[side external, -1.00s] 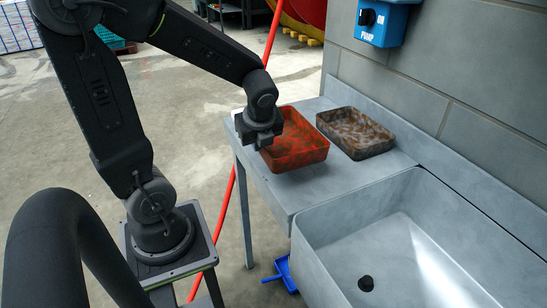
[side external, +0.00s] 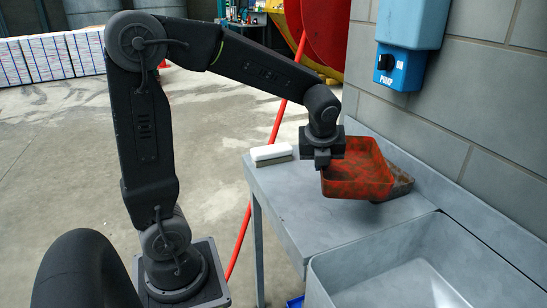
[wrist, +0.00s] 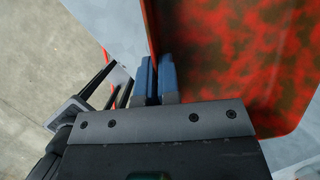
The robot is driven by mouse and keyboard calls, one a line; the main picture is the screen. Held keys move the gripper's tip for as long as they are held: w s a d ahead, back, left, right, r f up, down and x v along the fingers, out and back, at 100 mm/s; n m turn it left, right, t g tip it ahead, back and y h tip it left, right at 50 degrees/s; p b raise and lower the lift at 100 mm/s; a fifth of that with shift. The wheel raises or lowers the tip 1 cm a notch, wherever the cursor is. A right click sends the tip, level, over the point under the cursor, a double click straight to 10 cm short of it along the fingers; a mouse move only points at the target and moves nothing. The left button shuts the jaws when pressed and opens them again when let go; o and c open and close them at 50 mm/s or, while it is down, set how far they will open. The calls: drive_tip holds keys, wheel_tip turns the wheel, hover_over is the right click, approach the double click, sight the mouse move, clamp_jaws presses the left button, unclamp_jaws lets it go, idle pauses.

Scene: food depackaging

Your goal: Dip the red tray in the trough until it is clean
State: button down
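The red tray (side external: 358,172) is blotched with dark dirt; the stains also show on its inside in the wrist view (wrist: 235,50). My gripper (side external: 323,160) is shut on the tray's left wall, with its blue fingers (wrist: 157,80) on either side of that wall in the wrist view. The tray is held above the grey table, roughly level. The grey trough (side external: 335,292) is at the lower right, to the right of and nearer than the tray. Only part of its inside shows, and I cannot tell if it holds water.
A white block, perhaps a brush (side external: 270,153), lies at the table's left edge. The blue pump switch box (side external: 400,67) is on the wall.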

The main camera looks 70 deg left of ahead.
sight(357, 175)
drive_tip(key=w+d, duration=0.1)
drive_tip(key=d, duration=0.1)
drive_tip(key=w+d+m, duration=0.1)
drive_tip(key=w+d, duration=0.1)
drive_tip(key=d, duration=0.1)
drive_tip(key=w+d+m, duration=0.1)
drive_tip(key=w+d, duration=0.1)
drive_tip(key=shift+d+f+t+h, duration=0.15)
drive_tip(key=shift+f+t+h, duration=0.15)
drive_tip(key=shift+f, duration=0.1)
drive_tip(key=w+d+f+m+t+h, duration=0.1)
drive_tip(key=d+f+m, duration=0.2)
drive_tip(key=d, duration=1.2)
drive_tip(key=w+d+f+m+h, duration=0.1)
drive_tip(key=w+d+f+m, duration=0.2)
drive_tip(key=d, duration=1.2)
drive_tip(key=shift+m, duration=0.4)
drive_tip(key=shift+s+d+f, duration=0.1)
drive_tip(key=shift+s+f, duration=0.1)
drive_tip(key=shift+f, duration=3.65)
drive_tip(key=shift+s+d+f, duration=0.1)
drive_tip(key=shift+s+f, duration=0.1)
drive_tip(key=shift+f, duration=3.65)
drive_tip(key=shift+s+f, duration=0.2)
drive_tip(key=shift+f, duration=4.45)
drive_tip(key=shift+s+a, duration=0.1)
